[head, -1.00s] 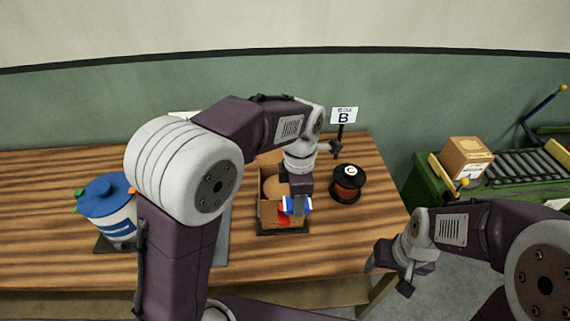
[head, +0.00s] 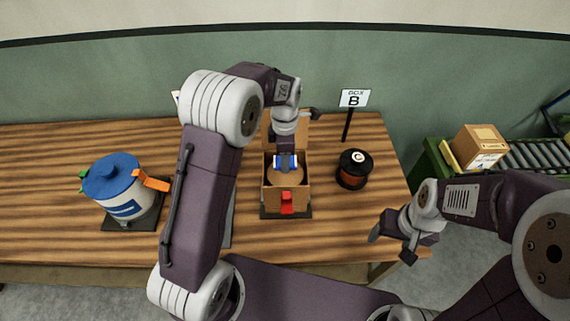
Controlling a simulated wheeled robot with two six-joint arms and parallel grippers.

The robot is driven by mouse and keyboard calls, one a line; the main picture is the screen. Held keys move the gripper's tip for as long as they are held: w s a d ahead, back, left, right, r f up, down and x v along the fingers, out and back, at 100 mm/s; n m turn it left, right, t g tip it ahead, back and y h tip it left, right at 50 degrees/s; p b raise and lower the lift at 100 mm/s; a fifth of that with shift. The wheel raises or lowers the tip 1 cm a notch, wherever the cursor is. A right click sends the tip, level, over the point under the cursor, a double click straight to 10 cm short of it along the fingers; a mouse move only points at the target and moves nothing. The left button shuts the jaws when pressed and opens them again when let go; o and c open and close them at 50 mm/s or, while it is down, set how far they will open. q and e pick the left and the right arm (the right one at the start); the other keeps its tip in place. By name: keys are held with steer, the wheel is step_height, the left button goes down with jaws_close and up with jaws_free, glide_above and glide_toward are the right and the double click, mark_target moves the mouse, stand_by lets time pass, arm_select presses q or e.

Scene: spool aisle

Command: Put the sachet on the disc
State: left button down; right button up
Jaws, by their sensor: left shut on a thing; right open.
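My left gripper (head: 286,157) is shut on the small blue-and-white sachet (head: 299,162). It points down over the open cardboard box. The tan round disc (head: 285,178) lies inside the box, partly hidden by the sachet and gripper. The sachet is above or at the back part of the disc; I cannot tell whether it touches. My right gripper (head: 391,249) is open and empty, off the table's front right corner.
The cardboard box (head: 272,200) has a red tab (head: 287,203) on its front and a raised back flap. A black-and-orange spool (head: 354,169) and sign B (head: 354,98) stand to its right. A blue-lidded tub (head: 118,188) stands left. A roller conveyor (head: 530,155) is at right.

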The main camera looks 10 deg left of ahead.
arm_select(q)
steer(key=shift+s+f, duration=0.2)
steer(key=shift+s, duration=0.05)
steer(key=f, duration=0.3)
steer(key=shift+w+f+p, duration=0.3)
steer(key=shift+w+f, duration=0.05)
steer(key=shift+f, duration=0.05)
steer(key=shift+s, duration=0.25)
steer(key=c, duration=0.9)
jaws_free()
steer(key=shift+o, duration=0.5)
steer(key=shift+w+f, duration=0.1)
steer(key=shift+w, duration=0.05)
